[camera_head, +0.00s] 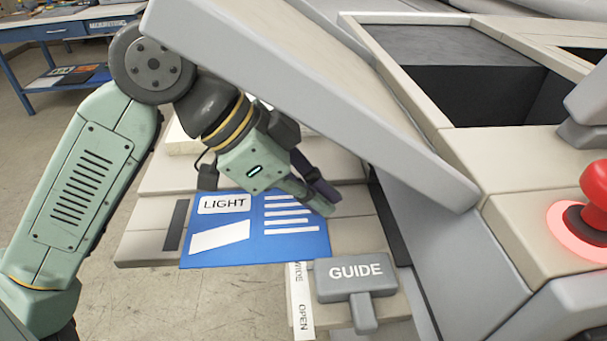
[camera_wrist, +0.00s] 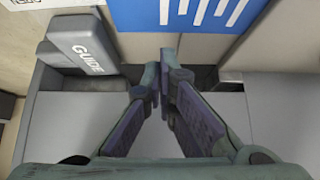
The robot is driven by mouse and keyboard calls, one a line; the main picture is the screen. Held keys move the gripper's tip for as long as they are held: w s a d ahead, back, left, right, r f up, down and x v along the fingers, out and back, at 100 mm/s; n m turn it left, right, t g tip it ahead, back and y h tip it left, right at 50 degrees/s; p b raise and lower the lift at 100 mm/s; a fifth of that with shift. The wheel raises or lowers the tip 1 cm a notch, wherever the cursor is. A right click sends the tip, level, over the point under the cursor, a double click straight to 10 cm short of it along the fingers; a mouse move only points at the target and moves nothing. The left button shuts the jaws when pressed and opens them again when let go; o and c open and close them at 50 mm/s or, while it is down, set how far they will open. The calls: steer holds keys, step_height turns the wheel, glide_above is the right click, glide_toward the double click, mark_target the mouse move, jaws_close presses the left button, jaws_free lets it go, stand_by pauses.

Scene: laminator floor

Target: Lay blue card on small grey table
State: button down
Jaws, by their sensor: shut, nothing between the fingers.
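The blue card (camera_head: 285,243) is printed LIGHT with white bars. It lies flat on a beige tray (camera_head: 145,247) at the side of the machine, and part of it shows at the top of the wrist view (camera_wrist: 145,17). My gripper (camera_head: 328,205) is at the card's right edge in the head view, with its fingers shut and empty. In the wrist view the fingertips (camera_wrist: 163,72) meet just short of the card. I cannot tell whether they touch the tray. I cannot make out a small grey table in either view.
A grey GUIDE lever (camera_head: 356,277) stands near the card and my fingers. A tilted grey panel (camera_head: 310,95) hangs above my gripper. A red button (camera_head: 596,195) is at the right. A blue workbench (camera_head: 62,30) stands at the back left, with open floor before it.

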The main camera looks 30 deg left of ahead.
mark_target(318, 231)
steer(key=shift+p+x, duration=0.3)
steer(key=shift+x, duration=1.75)
steer(key=shift+s+a+f+b, duration=0.15)
steer(key=shift+a+b, duration=0.05)
steer(key=shift+b, duration=0.1)
steer(key=s+a+b, duration=0.2)
steer(key=a, duration=0.1)
steer(key=shift+s+a, duration=0.2)
steer(key=shift+a, duration=0.05)
